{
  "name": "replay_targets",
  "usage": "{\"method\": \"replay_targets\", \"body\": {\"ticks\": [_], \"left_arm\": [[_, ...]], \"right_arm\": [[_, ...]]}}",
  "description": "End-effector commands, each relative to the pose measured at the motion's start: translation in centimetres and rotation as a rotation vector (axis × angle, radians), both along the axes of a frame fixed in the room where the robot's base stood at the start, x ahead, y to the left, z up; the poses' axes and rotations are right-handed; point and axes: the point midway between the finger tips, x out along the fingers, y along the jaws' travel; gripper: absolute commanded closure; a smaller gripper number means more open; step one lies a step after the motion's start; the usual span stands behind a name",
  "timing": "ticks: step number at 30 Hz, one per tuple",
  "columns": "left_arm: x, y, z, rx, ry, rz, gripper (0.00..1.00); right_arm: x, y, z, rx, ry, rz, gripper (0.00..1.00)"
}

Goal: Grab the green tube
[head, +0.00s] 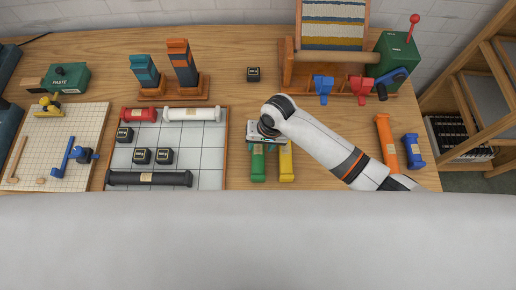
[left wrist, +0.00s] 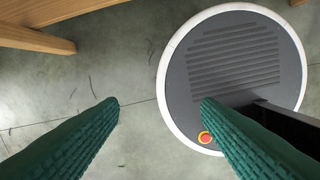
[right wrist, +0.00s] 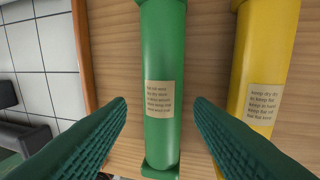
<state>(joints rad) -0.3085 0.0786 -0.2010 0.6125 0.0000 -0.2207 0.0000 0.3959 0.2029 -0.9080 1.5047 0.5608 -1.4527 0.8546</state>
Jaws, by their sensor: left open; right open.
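The green tube (head: 258,164) lies on the wooden table, to the right of the tiled tray, with its upper part hidden under my right gripper in the head view. In the right wrist view the green tube (right wrist: 163,80) runs lengthwise between my two open fingers, with a printed label on it. My right gripper (right wrist: 160,105) is open and empty, and I cannot tell how far above the tube it is. A yellow tube (right wrist: 262,75) lies just to the right, near the right finger. My left gripper (left wrist: 160,102) is open and empty over the floor.
The tiled tray (head: 208,150) holds red, white and black tubes and several small black blocks. Orange (head: 386,142) and blue (head: 413,151) tubes lie at the right. A loom-like wooden frame (head: 288,70) stands behind. My round base shows below the left gripper.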

Motion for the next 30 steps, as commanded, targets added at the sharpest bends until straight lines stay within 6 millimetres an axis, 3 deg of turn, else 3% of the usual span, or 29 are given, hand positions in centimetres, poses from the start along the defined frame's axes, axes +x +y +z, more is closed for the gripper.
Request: {"method": "replay_targets", "body": {"ticks": [4,9,18,25,30], "left_arm": [[1.6,-0.1,0.9,-0.002,-0.023,0.0,0.42],[1.9,-0.1,1.1,-0.002,-0.028,0.0,0.42],[1.3,0.0,1.0,0.0,-0.02,0.001,0.42],[1.0,0.1,1.0,0.001,-0.016,0.001,0.42],[1.0,0.1,1.0,0.001,-0.015,0.001,0.42]], "right_arm": [[0.2,0.1,-1.8,-0.004,0.003,0.001,0.53],[0.2,0.5,-3.8,-0.001,0.001,0.001,0.53],[0.2,0.6,-4.4,-0.001,0.0,0.002,0.53],[0.2,0.6,-4.4,-0.001,0.0,0.002,0.89],[0.2,0.6,-4.3,0.0,0.0,0.001,0.9]]}}
